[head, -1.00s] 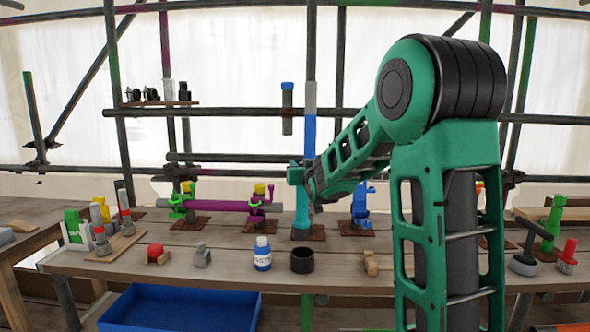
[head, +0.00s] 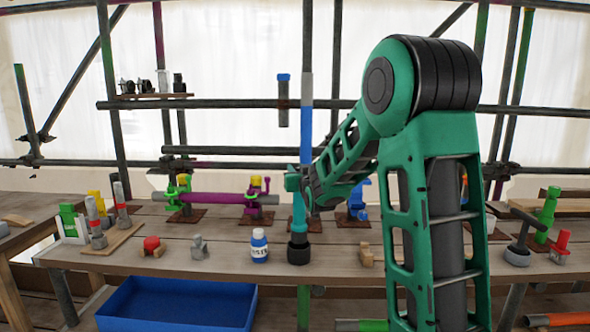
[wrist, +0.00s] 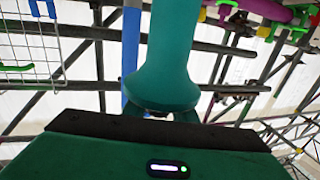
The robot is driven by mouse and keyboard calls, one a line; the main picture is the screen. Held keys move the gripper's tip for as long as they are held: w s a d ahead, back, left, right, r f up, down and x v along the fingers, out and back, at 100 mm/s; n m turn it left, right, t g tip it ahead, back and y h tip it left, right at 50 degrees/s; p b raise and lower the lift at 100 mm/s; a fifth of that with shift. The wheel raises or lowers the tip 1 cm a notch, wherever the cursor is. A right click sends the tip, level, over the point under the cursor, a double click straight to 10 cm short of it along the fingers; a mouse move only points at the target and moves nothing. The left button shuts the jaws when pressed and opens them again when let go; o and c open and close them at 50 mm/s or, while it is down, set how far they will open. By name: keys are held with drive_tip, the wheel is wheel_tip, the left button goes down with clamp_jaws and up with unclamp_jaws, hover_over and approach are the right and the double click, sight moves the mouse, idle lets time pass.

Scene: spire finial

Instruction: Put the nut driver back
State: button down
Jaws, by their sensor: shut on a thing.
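The nut driver (head: 299,212) is a teal upright tool with a dark lower end. My gripper (head: 296,180) is shut on its upper part. In the wrist view the teal handle (wrist: 169,55) rises from between the jaws (wrist: 160,112) and flares near them. A black cup-like holder (head: 298,256) stands on the bench, at its front middle. The tool's dark end is lined up with the holder's mouth and meets or overlaps it in the head view. I cannot tell how far inside it is.
A vertical blue and grey pole (head: 306,130) is close behind my gripper. A blue bin (head: 180,304) sits below the bench edge.

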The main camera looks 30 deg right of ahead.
sight(301, 200)
wheel_tip(301, 200, down, 7)
idle(1.2)
idle(0.3)
drive_tip(key=c, duration=0.8)
unclamp_jaws()
drive_tip(key=shift+f, duration=0.15)
drive_tip(key=shift+o, duration=0.2)
drive_tip(key=shift+f, duration=0.6)
drive_tip(key=shift+v, duration=4.5)
drive_tip(key=shift+a, duration=0.1)
